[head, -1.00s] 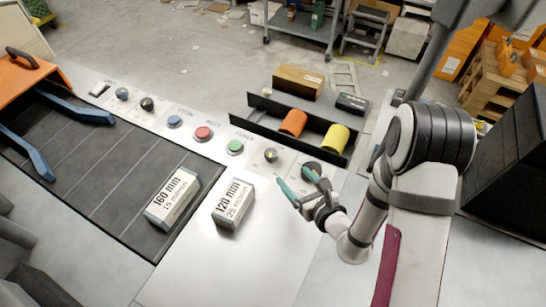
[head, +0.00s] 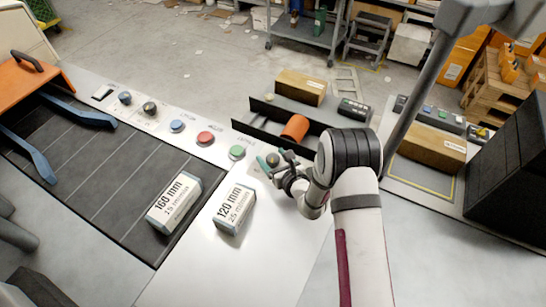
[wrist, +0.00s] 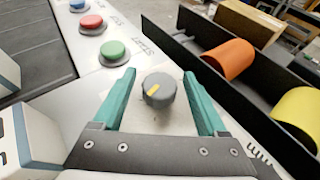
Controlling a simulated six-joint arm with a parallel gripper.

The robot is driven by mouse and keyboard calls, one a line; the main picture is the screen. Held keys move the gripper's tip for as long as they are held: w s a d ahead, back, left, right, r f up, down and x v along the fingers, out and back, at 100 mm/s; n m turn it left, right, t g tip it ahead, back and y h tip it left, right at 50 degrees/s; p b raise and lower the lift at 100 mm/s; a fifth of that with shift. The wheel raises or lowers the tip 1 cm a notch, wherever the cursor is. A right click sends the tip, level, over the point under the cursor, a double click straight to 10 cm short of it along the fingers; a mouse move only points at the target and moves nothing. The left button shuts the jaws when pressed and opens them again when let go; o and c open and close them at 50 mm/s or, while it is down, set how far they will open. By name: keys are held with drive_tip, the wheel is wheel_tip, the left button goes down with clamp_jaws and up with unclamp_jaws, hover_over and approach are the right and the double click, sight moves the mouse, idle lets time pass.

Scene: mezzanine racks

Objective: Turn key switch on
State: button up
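A round grey knob with a yellow pointer mark (wrist: 159,90) sits on the pale panel in the wrist view, close to the green button. I cannot tell from its label whether it is the key switch. My gripper (wrist: 159,73) is open, with one teal finger on each side of the knob and a gap to both. In the head view my gripper (head: 276,160) is over the panel's right end, and the knob is partly hidden by the fingers.
A green button (head: 237,152), red button (head: 205,138) and blue button (head: 176,126) line the panel. A black tray (head: 253,129) with an orange cylinder (head: 295,127) stands behind. Two labelled boxes (head: 174,205) (head: 234,209) are in front. The bare metal between is clear.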

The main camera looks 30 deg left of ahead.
clamp_jaws()
drive_tip(key=shift+s+a+m+t+h, duration=0.15)
drive_tip(key=shift+m+t+h, duration=0.35)
drive_tip(key=shift+m+t, duration=0.25)
drive_tip(key=shift+m+t+h, duration=0.65)
drive_tip(key=shift+m+h, duration=0.15)
drive_tip(key=shift+m, duration=0.05)
drive_tip(key=shift+o, duration=0.7)
unclamp_jaws()
drive_tip(key=v, duration=1.5)
drive_tip(key=shift+s+d+r, duration=0.1)
drive_tip(key=shift+d+r, duration=0.05)
drive_tip(key=shift+d, duration=0.25)
